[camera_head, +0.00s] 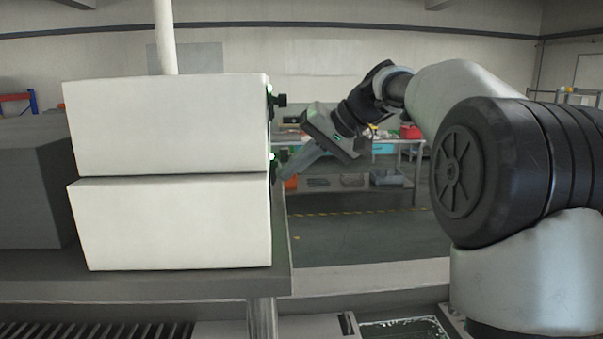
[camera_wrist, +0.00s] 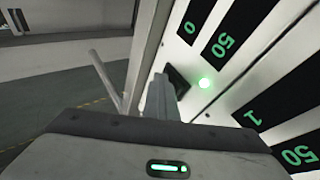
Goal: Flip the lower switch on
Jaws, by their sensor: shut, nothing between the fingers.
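Two white box units are stacked, an upper unit (camera_head: 165,125) and a lower unit (camera_head: 175,225), with their control faces turned to the right. A dark switch or knob (camera_head: 280,100) juts from the upper unit's right side. Another dark control (camera_head: 281,155) with a green glow juts out lower down, near the seam. My gripper (camera_head: 281,174) is shut and empty, its tips close to the lower unit's top right edge. In the wrist view the fingers (camera_wrist: 159,95) are beside a dark switch (camera_wrist: 177,81) next to a lit green lamp (camera_wrist: 204,83); contact is unclear.
Black displays with green digits (camera_wrist: 228,40) line the panel. The units stand on a grey bench (camera_head: 150,287), with a dark grey box (camera_head: 30,185) at left. A pale bar (camera_wrist: 105,78) shows left of my fingers. Open floor lies right of the bench.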

